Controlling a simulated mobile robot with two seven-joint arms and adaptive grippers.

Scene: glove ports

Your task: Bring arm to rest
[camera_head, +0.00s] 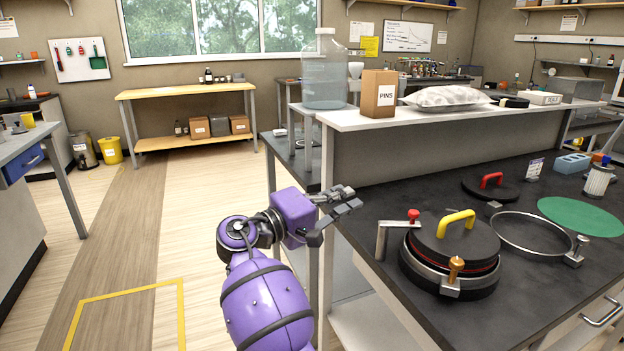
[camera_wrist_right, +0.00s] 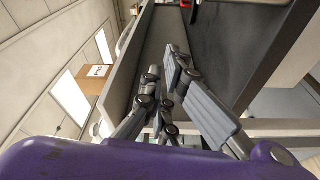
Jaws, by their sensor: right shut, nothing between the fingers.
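My right arm, purple with dark joints, rises from the bottom of the head view. My right gripper (camera_head: 343,205) is shut and empty, held in the air beside the left edge of the black bench top (camera_head: 388,295). In the right wrist view its grey fingers (camera_wrist_right: 182,85) point toward the bench, with nothing between them. My left gripper is not in view.
On the black bench stand a round port with a yellow-handled lid (camera_head: 455,240), a red-handled lid (camera_head: 491,187), a metal ring (camera_head: 533,250) and a green disc (camera_head: 580,216). A raised shelf holds a PINS box (camera_head: 379,93) and a clear jug (camera_head: 325,75). The floor at left is clear.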

